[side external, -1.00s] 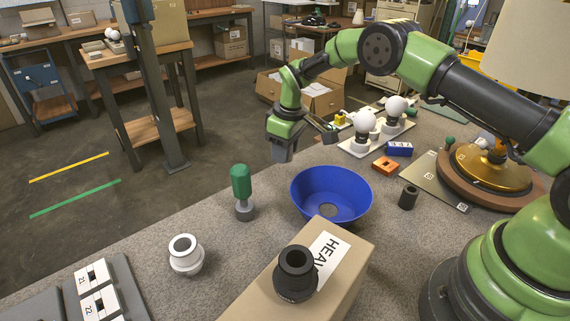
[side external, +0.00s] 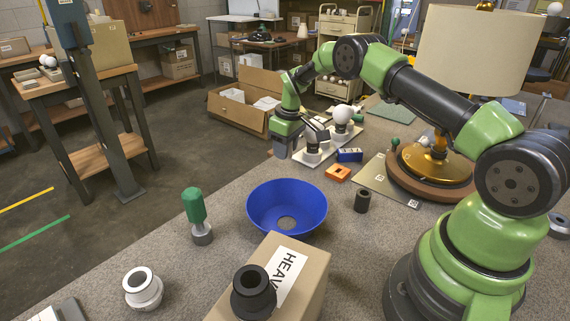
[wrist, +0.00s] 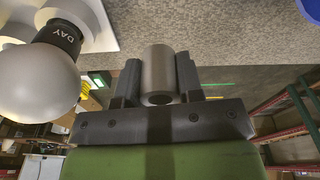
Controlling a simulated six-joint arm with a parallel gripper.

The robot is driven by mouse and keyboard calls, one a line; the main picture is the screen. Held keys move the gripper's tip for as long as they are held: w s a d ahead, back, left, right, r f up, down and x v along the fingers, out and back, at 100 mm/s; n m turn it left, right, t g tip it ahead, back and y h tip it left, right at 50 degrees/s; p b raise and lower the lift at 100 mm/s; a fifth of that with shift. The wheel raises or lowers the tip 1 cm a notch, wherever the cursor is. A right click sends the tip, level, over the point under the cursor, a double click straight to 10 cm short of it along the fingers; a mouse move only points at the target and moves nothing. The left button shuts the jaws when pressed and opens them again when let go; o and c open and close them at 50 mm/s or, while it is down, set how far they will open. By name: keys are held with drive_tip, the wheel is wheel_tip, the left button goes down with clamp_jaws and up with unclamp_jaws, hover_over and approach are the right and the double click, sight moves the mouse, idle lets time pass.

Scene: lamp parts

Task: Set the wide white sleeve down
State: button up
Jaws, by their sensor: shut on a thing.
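My gripper (side external: 281,152) hangs above the far edge of the bench, beyond the blue bowl (side external: 262,225). In the wrist view its two fingers are shut on the sides of a plain sleeve (wrist: 158,70) that looks grey in the shade, with a dark hole in its end. I cannot tell whether this is the wide white sleeve. In the side view the gripper mostly hides the held sleeve. A white flanged sleeve piece (side external: 143,288) stands upright on the bench at the lower left, well away from the gripper.

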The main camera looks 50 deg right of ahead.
sight(285, 171)
drive_tip(key=shift+f, duration=2.35)
drive_tip(key=shift+f, duration=0.2)
drive_tip(key=o, duration=0.9)
drive_tip(key=shift+r, duration=0.1)
